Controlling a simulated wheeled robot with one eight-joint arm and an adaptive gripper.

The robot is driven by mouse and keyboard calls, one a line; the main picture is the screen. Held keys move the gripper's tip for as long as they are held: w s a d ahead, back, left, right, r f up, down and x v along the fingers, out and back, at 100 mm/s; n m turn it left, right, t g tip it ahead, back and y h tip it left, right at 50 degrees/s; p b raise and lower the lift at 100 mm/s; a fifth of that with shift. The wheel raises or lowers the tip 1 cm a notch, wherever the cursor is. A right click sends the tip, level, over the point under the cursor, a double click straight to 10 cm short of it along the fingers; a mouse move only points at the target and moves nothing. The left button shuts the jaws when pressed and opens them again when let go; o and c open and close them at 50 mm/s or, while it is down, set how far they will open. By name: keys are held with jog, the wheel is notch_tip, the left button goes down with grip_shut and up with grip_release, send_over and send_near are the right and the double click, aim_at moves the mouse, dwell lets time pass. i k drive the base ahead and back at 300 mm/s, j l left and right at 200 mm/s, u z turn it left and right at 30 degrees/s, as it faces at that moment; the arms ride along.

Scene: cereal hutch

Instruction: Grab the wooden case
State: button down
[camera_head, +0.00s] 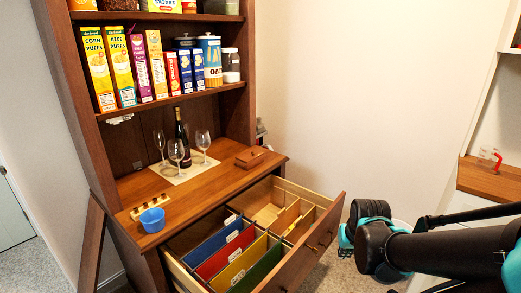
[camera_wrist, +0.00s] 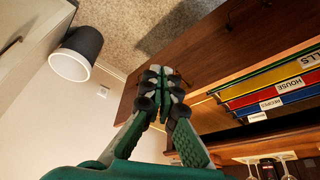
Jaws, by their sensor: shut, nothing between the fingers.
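The wooden case (camera_head: 249,158) is a small reddish-brown box. It lies on the right part of the hutch's wooden counter (camera_head: 208,180), to the right of the wine glasses, in the head view. I cannot make it out in the wrist view. My gripper (camera_wrist: 163,78) is shut with nothing between its fingers. In the wrist view its fingertips show in front of the wooden face of the open drawer. In the head view my dark and teal arm comes in from the right, beyond the drawer, well apart from the case.
The open drawer (camera_head: 326,225) holds coloured folders and juts out below the counter. Cereal boxes (camera_head: 121,66) fill the shelf above. A dark and white bin (camera_wrist: 76,53) stands on the floor.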

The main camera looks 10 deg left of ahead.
aim_at(241, 164)
jog(key=i+l, duration=0.25)
jog(key=i+l+u, duration=0.1)
jog(key=l, duration=0.4)
jog(key=i+l, duration=0.3)
jog(key=i+l+u, duration=0.1)
jog(key=i+l, duration=0.15)
jog(key=l, duration=0.2)
